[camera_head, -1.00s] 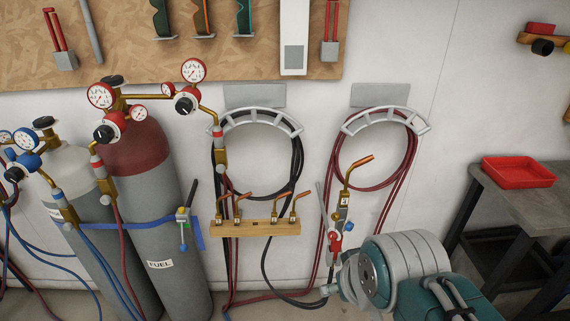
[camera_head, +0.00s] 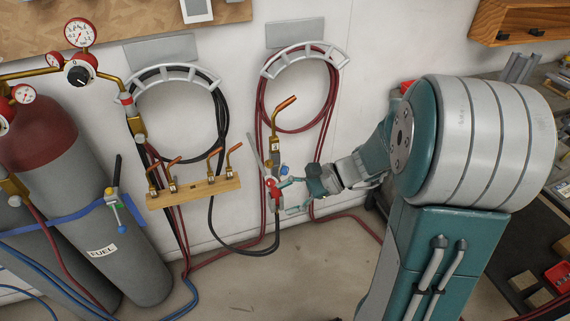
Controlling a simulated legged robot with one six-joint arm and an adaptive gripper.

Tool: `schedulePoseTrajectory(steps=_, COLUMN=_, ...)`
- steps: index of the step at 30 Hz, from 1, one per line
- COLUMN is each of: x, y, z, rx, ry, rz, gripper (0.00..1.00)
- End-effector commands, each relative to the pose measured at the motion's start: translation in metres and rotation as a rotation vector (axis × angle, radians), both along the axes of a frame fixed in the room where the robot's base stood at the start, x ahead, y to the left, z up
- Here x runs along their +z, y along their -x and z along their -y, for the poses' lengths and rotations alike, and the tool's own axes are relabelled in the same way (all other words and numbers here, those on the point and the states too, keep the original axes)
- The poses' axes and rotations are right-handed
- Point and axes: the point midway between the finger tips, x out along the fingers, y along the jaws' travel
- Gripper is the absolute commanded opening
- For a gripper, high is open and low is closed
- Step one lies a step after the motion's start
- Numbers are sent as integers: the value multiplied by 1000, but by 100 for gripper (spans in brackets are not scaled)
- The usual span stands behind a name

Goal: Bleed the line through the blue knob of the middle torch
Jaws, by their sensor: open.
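A torch (camera_head: 274,150) with a brass body and an angled copper tip stands roughly upright in front of the wall, below the right hose rack. Its blue knob (camera_head: 284,170) shows small on the right side of its lower part, beside red parts (camera_head: 270,183). My gripper (camera_head: 291,195) comes in from the right, open, with its fingers close to the torch's lower end, just below the blue knob. I cannot tell whether a finger touches the torch. No other whole torch of this kind is clear in view, so its place in a row cannot be told.
A wooden holder (camera_head: 195,192) with several copper tips is left of the torch. Red hoses (camera_head: 330,125) and black hoses (camera_head: 222,125) hang on racks. A grey fuel cylinder (camera_head: 125,245) stands at left. A cluttered bench is at right, partly behind my arm. Floor below the torch is mostly clear.

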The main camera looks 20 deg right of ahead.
Motion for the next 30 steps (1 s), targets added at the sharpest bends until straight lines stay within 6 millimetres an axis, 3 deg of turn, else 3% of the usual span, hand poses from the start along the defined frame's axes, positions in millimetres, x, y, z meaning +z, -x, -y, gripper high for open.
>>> schedulePoseTrajectory(steps=9, x=-49, y=-56, z=80, rx=-429, ry=-449, rz=-141, gripper=70)
schedulePoseTrajectory(steps=16, x=-77, y=-71, z=127, rx=-628, ry=-642, rz=-163, gripper=70)
schedulePoseTrajectory(steps=20, x=-80, y=-74, z=131, rx=-651, ry=-662, rz=-163, gripper=70)
schedulePoseTrajectory(steps=30, x=-80, y=-112, z=91, rx=-643, ry=-659, rz=-165, gripper=70)
